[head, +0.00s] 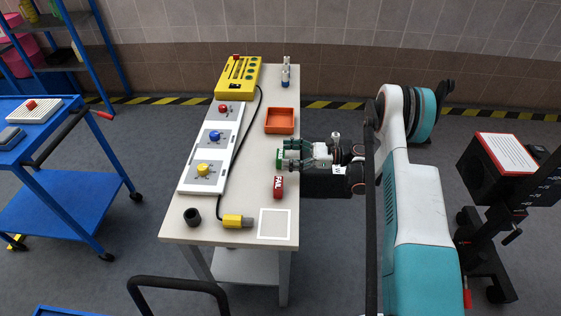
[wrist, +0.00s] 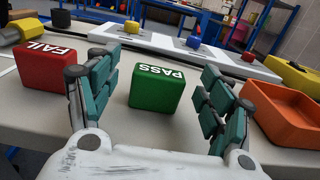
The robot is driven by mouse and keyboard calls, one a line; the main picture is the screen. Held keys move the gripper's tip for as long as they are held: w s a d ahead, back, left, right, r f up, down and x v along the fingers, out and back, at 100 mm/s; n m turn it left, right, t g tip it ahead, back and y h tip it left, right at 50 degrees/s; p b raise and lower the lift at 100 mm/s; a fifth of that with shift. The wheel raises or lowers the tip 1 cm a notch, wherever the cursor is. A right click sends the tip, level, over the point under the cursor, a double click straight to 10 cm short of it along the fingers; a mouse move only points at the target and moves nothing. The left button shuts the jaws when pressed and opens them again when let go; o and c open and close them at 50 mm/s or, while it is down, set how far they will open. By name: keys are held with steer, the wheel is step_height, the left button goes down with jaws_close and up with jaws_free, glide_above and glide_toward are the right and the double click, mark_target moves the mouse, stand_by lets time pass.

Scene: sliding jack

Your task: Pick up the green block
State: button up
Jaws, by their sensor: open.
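The green block (wrist: 157,88), marked PASS on top, sits on the table. In the wrist view it stands between the two open fingers of my gripper (wrist: 150,100), a little beyond them, with gaps on both sides. In the head view the green block (head: 280,158) is at the table's right edge, just left of my gripper (head: 290,155), which partly covers it. My gripper is open and holds nothing.
A red FAIL block (wrist: 47,66) stands left of my gripper in the wrist view. An orange tray (wrist: 283,112) is close on the right. A white panel with knobs (head: 208,150) and a yellow control box (head: 238,76) lie farther across the table (head: 258,180).

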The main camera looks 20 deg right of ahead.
mark_target(280, 154)
steer(key=x, duration=0.3)
steer(key=shift+f+b, duration=0.1)
steer(key=shift+b, duration=0.3)
steer(key=c, duration=1.2)
steer(key=shift+o, duration=0.2)
